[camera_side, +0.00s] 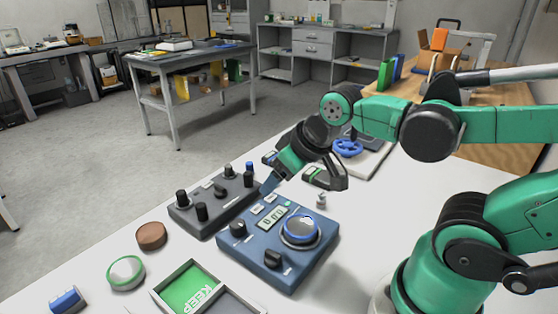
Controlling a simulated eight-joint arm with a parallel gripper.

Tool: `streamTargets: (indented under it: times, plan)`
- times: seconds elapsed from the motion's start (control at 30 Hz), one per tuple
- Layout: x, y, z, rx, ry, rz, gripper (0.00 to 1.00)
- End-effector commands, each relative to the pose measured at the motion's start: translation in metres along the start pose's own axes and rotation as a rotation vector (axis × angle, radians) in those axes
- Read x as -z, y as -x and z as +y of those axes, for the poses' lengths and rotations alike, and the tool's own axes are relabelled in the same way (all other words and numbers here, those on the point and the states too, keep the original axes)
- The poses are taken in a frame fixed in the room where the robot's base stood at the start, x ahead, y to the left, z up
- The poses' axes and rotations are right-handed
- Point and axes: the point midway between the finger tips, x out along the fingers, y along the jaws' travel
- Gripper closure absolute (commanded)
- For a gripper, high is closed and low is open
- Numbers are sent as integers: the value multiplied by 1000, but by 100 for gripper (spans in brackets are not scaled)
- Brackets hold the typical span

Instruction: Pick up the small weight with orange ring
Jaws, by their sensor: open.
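A small grey metal weight (321,201) stands upright on the white table, just behind the right back corner of the blue scale. It is too small to tell whether it bears an orange ring. My gripper (303,184) is open and hangs above the table behind the scale, tilted down. The weight appears just below and in front of its right finger, apart from it. I see nothing held between the fingers.
The blue scale (262,274) has a round pan and knobs. A dark knobbed box (222,209) stands left of it. A green KEEP tray (163,292), a brown disc (151,236) and a green-rimmed white disc (126,272) lie front left. A blue-handled valve (347,148) is behind my gripper.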

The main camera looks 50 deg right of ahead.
Motion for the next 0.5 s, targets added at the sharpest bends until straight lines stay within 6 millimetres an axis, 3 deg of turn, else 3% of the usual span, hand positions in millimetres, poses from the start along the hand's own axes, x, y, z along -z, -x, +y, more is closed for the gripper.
streamTargets:
  times: [0.17, 0.3, 0.5]
  plan:
    - [-1, -17, 45, -45, 69, -186, 35]
    - [-15, -34, 84, -24, 126, -354, 35]
    - [-39, -53, 124, 53, 178, -511, 35]
